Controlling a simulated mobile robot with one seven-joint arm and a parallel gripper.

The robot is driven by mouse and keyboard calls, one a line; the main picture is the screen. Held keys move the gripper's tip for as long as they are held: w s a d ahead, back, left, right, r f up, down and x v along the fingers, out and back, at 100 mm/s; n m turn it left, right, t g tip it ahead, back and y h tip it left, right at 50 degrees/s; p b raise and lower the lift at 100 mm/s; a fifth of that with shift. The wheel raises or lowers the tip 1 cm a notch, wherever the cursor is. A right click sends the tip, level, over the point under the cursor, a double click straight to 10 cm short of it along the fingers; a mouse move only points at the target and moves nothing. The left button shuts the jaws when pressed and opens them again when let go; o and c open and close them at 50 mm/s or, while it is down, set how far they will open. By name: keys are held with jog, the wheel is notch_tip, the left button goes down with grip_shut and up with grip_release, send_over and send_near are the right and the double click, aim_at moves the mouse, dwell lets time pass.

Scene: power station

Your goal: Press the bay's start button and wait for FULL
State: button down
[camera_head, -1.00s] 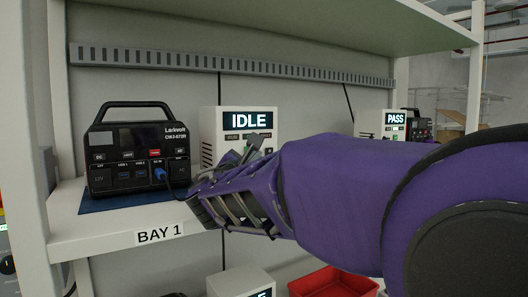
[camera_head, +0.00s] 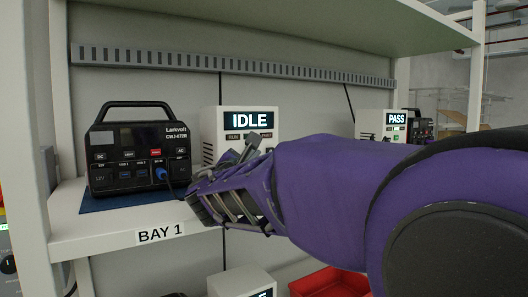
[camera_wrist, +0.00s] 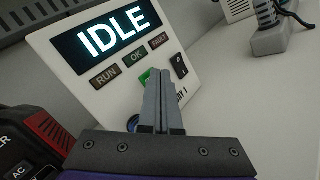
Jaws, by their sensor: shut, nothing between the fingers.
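The bay's white charger box (camera_head: 210,125) stands on the shelf behind the BAY 1 label (camera_head: 160,233). Its screen (camera_head: 248,120) reads IDLE. In the wrist view the screen (camera_wrist: 112,30) also reads IDLE, above RUN, OK and FAULT lamps. A green button (camera_wrist: 146,77) shows partly behind my fingertips, with a black rocker switch (camera_wrist: 179,66) to its right. My gripper (camera_wrist: 162,85) is shut and empty, its tips in front of the panel close to the green button. I cannot tell whether they touch it. A black power station (camera_head: 138,150) with a blue plug stands to the left.
A second white box (camera_head: 368,125) reading PASS stands farther right. A red bin (camera_head: 330,281) sits below the shelf. A shelf post (camera_head: 35,130) rises at left.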

jog(key=shift+w, duration=0.1)
dwell(0.3)
jog(key=shift+s+d, duration=0.25)
jog(key=shift+s, duration=0.25)
jog(key=shift+s, duration=0.1)
jog(key=shift+s+d+r, duration=0.1)
jog(key=shift+s+d, duration=0.45)
jog(key=shift+s, duration=0.3)
jog(key=shift+s+d+f, duration=0.1)
jog(key=shift+s+d, duration=0.5)
jog(key=shift+s, duration=0.2)
jog(key=shift+s+d+r, duration=0.1)
jog(key=shift+s+d, duration=0.45)
jog(key=shift+s, duration=0.3)
